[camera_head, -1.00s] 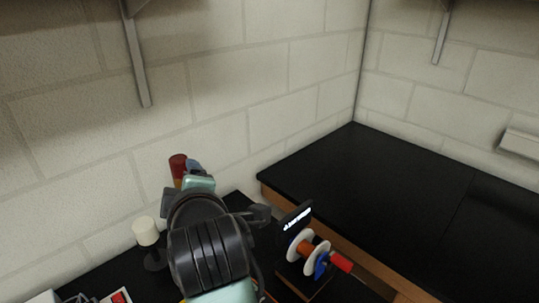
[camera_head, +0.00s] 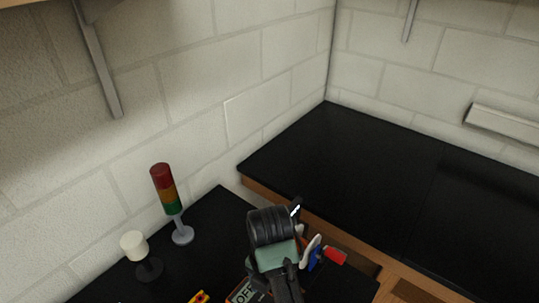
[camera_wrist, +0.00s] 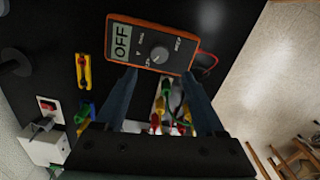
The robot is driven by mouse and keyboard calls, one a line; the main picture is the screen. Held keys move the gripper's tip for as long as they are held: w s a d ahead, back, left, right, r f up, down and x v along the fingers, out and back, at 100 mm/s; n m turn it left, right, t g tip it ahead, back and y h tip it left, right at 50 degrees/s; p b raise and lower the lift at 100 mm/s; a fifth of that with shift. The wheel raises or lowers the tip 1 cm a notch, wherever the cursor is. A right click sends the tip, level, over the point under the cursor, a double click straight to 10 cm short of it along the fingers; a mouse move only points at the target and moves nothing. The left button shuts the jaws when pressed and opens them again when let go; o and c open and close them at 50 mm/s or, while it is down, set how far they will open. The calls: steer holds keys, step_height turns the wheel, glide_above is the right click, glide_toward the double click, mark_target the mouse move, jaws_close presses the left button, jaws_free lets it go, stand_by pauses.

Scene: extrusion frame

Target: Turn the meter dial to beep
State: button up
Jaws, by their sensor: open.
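In the wrist view the meter (camera_wrist: 125,57) is a dark multimeter with an orange rim. Its display (camera_wrist: 121,41) reads OFF. Its round grey dial (camera_wrist: 158,54) sits right of the display, with small labels around it, one of which appears to read BEEP. My gripper (camera_wrist: 159,73) is open, with its two blue-grey fingers spread below the dial and nothing visibly held between them. Whether the fingertips touch the meter I cannot tell. In the head view only part of the meter (camera_head: 241,294) shows beside my arm, and the fingertips are hidden.
Coloured clips (camera_wrist: 157,112) lie between and beyond the fingers. A yellow clip (camera_wrist: 84,72) and a white box (camera_wrist: 44,147) are at left. The adjoining black counter (camera_head: 350,160) is clear.

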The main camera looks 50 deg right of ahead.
step_height(320, 180, down, 9)
steer(key=shift+f+p, duration=0.15)
steer(key=shift+p, duration=0.3)
jaws_close()
